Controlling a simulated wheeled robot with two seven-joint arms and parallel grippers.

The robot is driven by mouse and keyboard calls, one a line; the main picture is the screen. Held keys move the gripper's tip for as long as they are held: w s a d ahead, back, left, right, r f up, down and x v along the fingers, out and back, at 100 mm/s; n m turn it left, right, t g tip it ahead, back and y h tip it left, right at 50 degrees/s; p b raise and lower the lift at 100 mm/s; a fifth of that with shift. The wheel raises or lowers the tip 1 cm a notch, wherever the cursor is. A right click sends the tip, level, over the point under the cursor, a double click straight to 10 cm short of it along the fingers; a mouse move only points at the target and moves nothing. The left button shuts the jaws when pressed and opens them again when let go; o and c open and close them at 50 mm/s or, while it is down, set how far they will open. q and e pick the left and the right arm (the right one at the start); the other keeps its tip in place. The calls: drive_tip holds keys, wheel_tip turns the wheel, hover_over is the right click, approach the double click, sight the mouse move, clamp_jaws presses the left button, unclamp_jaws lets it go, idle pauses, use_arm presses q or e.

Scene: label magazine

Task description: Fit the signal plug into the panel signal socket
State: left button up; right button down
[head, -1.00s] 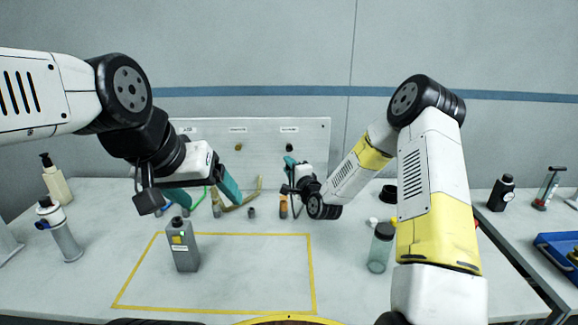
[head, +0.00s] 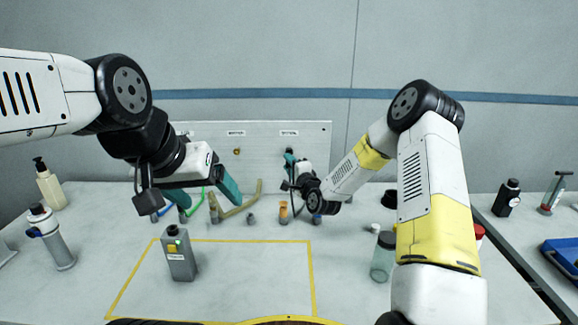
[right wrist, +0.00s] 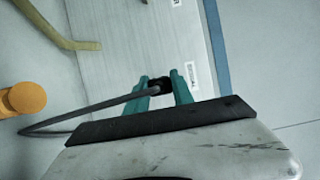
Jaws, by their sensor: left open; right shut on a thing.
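My right gripper (head: 289,158) is at the white upright panel (head: 265,165), below its right-hand label. In the right wrist view its teal fingers (right wrist: 160,88) are shut on a black plug (right wrist: 160,83), the signal plug, with a grey cable (right wrist: 95,104) looping left. The plug's front end is against or very near the panel; I cannot tell how deep it sits. The dark panel signal socket (head: 289,150) shows just above the fingertips in the head view and is mostly hidden in the wrist view. My left gripper (head: 205,191) is open and empty, left of the panel's middle.
A grey bottle-like box (head: 179,262) stands in the yellow outline. Hoses and an orange-topped cylinder (head: 283,210) stand before the panel. A brass fitting (head: 236,152) is on the panel. A clear jar (head: 383,258) stands near my right arm.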

drive_tip(key=shift+w, duration=1.65)
drive_tip(key=shift+w, duration=0.25)
idle(0.5)
drive_tip(key=shift+w, duration=0.35)
drive_tip(key=shift+w, duration=0.6)
drive_tip(key=c, duration=1)
unclamp_jaws()
drive_tip(key=v, duration=0.7)
drive_tip(key=shift+s+d, duration=0.15)
drive_tip(key=shift+s, duration=0.25)
